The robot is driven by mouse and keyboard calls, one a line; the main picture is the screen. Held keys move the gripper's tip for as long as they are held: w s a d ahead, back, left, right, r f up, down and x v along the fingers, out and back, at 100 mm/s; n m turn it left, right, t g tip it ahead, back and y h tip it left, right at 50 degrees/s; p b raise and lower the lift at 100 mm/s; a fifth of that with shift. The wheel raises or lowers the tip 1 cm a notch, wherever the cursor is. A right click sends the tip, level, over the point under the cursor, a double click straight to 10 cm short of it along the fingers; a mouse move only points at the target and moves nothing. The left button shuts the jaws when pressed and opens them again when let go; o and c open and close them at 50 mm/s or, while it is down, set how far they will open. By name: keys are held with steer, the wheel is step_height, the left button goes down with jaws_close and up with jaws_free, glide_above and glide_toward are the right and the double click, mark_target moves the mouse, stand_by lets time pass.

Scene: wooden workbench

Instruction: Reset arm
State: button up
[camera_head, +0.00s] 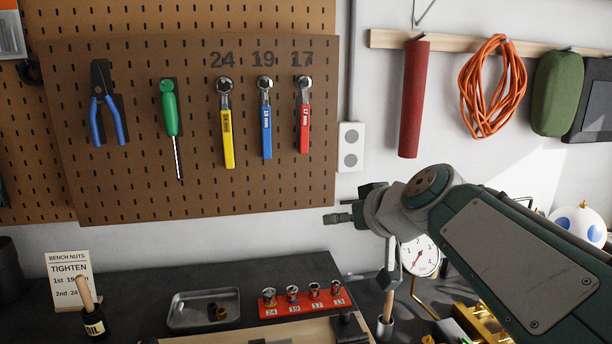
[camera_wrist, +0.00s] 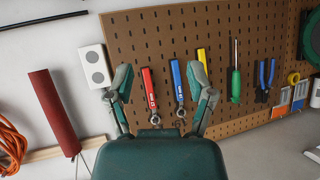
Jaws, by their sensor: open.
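My gripper (camera_head: 366,218) is at the end of my arm, which reaches in from the right in the head view. It is in the air above the bench, just right of the brown tool board (camera_head: 200,200). In the wrist view, its two fingers (camera_wrist: 160,82) stand apart with nothing between them. Beyond them, upside down, hang the red wrench (camera_wrist: 148,88), the blue wrench (camera_wrist: 178,82) and the yellow wrench (camera_wrist: 202,60). The wrenches also hang under 17, 19 and 24 in the head view. My arm hides part of the right of the bench.
A dial gauge (camera_head: 420,262) stands behind my arm. A red roll (camera_head: 414,100) and orange cable (camera_head: 485,90) hang on the wall.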

steer(key=s+d+f+m+g+h, duration=0.2)
steer(key=s+d+f+h, duration=0.1)
steer(key=s+f, duration=0.6)
steer(key=s+d+f+m+g+h, duration=0.2)
steer(key=s+d+f, duration=0.3)
steer(key=s+f, duration=0.5)
steer(key=s+g+h, duration=0.1)
steer(key=s, duration=0.2)
steer(key=shift+s+d, duration=0.15)
steer(key=shift+d, duration=0.05)
